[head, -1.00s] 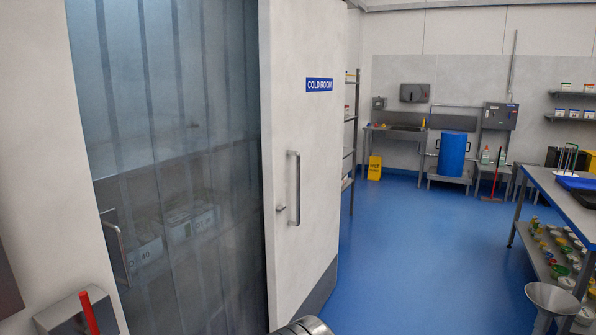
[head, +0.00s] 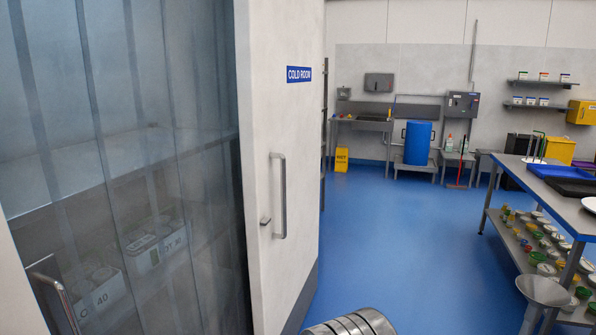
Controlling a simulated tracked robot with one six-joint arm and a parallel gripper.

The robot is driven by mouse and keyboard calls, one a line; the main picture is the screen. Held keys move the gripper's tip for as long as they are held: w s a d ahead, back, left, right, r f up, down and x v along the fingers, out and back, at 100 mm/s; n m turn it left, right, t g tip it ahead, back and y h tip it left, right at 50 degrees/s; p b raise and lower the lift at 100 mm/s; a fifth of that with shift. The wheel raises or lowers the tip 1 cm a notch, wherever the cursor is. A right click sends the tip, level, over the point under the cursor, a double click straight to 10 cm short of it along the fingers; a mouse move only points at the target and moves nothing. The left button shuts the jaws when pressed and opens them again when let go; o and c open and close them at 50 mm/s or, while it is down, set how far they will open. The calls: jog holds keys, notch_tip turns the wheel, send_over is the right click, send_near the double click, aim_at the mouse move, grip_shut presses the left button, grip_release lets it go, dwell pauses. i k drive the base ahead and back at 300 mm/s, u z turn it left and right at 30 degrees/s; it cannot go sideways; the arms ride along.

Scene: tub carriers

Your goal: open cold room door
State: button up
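The cold room door (head: 293,165) is a white panel with a blue "COLD ROOM" sign (head: 299,74). It stands open, to the right of the doorway. A ribbed grey metal part of my arm shows at the bottom edge, right of the door. My gripper is not in view.
The blue floor (head: 385,240) right of the door is clear. A steel table (head: 550,190) with trays and lidded pots stands at the right, with a metal funnel (head: 543,290) near its front. A yellow wet-floor sign (head: 342,160) and blue barrel (head: 418,143) stand at the back.

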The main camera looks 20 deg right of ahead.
aim_at(278, 55)
jog(key=u, duration=0.1)
jog(key=i, duration=1.35)
jog(key=u, duration=0.7)
